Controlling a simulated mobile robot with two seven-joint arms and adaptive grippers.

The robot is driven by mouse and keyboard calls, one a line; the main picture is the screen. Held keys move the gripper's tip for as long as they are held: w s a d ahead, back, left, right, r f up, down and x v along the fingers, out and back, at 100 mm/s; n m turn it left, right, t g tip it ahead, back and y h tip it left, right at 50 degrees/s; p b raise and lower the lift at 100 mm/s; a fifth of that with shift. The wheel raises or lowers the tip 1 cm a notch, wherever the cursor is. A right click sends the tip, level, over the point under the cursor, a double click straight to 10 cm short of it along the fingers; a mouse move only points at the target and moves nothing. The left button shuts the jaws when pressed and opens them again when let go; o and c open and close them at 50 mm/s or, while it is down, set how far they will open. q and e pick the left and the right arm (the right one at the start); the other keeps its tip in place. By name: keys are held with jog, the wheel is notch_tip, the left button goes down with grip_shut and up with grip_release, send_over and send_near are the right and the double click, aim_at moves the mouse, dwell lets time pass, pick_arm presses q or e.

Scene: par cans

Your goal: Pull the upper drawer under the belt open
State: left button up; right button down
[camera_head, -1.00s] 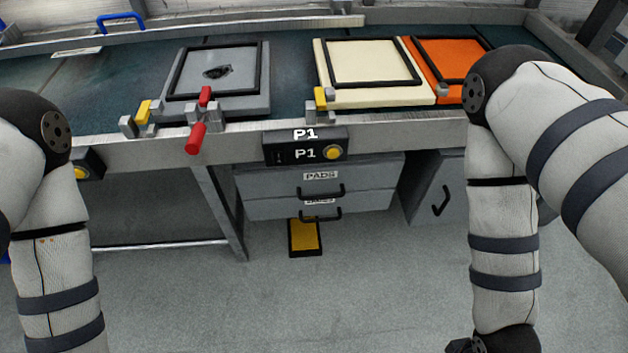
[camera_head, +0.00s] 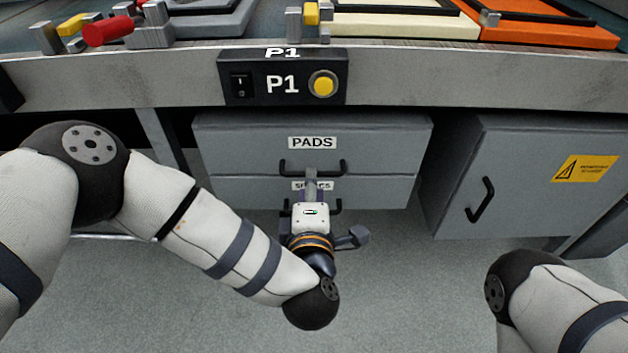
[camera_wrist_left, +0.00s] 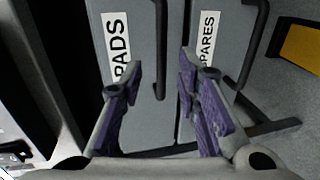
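The upper drawer (camera_head: 235,145), grey and labelled PADS, sits under the belt's edge and looks shut. Its black bar handle (camera_head: 290,171) is partly hidden by my left gripper (camera_head: 311,176) in the head view. In the left wrist view, the open fingers of my left gripper (camera_wrist_left: 160,88) point at the drawer front. The handle (camera_wrist_left: 160,50) shows in line with the gap between them; I cannot tell whether it touches a finger. My right gripper is out of view.
The lower drawer (camera_head: 385,190), labelled SPARES, is directly below with its own handle (camera_wrist_left: 258,45). A P1 switch box (camera_head: 282,85) with a yellow button hangs above. A grey cabinet (camera_head: 530,185) stands to the right. A yellow pad (camera_wrist_left: 300,45) lies on the floor.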

pick_arm(q)
jog(key=b+x, duration=0.1)
jog(key=x, duration=0.4)
jog(key=shift+f, duration=0.1)
jog(key=shift+c, duration=0.2)
grip_shut()
jog(key=shift+s, duration=0.1)
